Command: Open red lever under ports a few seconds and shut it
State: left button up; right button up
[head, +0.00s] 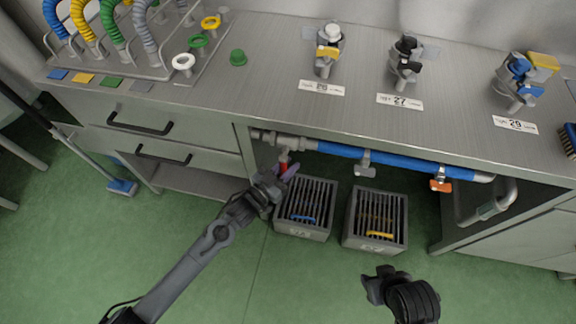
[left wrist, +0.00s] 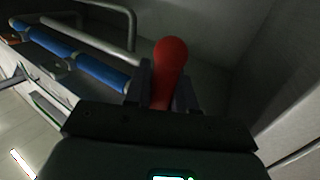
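The red lever (head: 283,167) hangs from a valve at the left end of the pipe under the bench. In the left wrist view its rounded red handle (left wrist: 170,62) stands between the two fingers of my left gripper (left wrist: 168,92). In the head view my left gripper (head: 284,178) is at the lever, just above the left grated bin. The fingers are close around the handle; whether they press on it is hard to tell. My right gripper (head: 380,280) is over the floor at the lower right, away from the bench; its fingertips are not clear.
A blue-sleeved pipe (head: 400,162) runs right under the bench with a grey lever (head: 364,170) and an orange lever (head: 440,186). Two grated bins (head: 303,236) (head: 374,246) stand below. Ports (head: 325,60) sit on the benchtop. Drawers (head: 165,138) are at left.

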pick_arm(q)
jog(key=shift+d, duration=0.15)
grip_shut()
jog(key=shift+s+d+r+n+t+h, duration=0.25)
jog(key=shift+d+n+t, duration=0.35)
jog(key=shift+n, duration=0.6)
jog(key=shift+s+d+r+n+t, duration=0.1)
jog(key=shift+d+r+n+t, duration=0.4)
jog(key=shift+n, duration=0.7)
jog(key=shift+s+d+r+n+t+h, duration=0.1)
jog(key=shift+d+r+n+t+h, duration=0.1)
jog(key=shift+d+n+t, duration=0.75)
jog(key=shift+a+r+n+g, duration=0.1)
jog(key=shift+a+n+g, duration=0.15)
jog(key=shift+n, duration=0.1)
jog(key=o, duration=0.8)
grip_release()
